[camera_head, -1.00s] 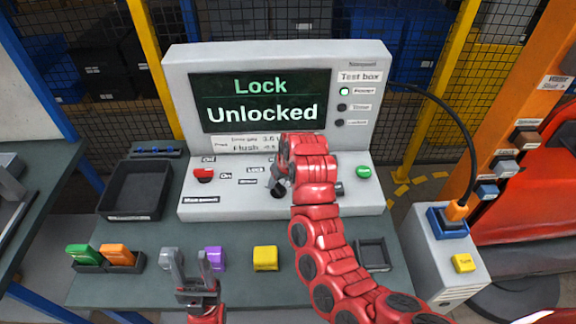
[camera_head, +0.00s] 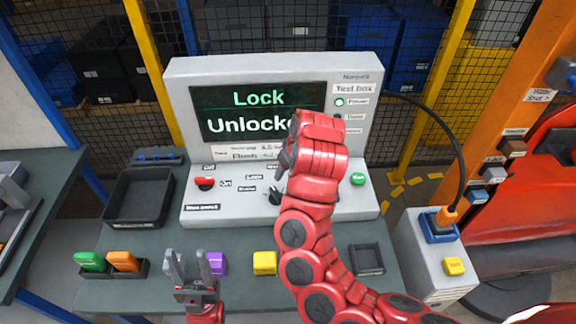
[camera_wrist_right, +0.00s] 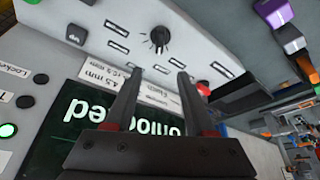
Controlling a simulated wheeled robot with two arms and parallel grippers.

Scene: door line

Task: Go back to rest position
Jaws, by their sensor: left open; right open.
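The grey test box (camera_head: 180,80) stands at the back of the bench. Its screen (camera_head: 215,125) reads "Lock Unlocked", partly hidden by my right arm. My right gripper (camera_head: 286,158) is raised in front of the panel, mostly hidden behind its own wrist. In the right wrist view my right gripper (camera_wrist_right: 157,85) is open and empty, with the black knob (camera_wrist_right: 159,38) beyond its fingertips and apart from them. The knob also shows in the head view (camera_head: 274,197). My left gripper (camera_head: 187,255) is open and empty low over the bench front, left of the purple block (camera_head: 217,264).
A yellow block (camera_head: 264,263) and a small dark tray (camera_head: 366,259) lie on the bench. Green (camera_head: 91,261) and orange (camera_head: 123,261) blocks sit in a holder. A black bin (camera_head: 140,197) is at left. A cabled box (camera_head: 430,260) stands at right.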

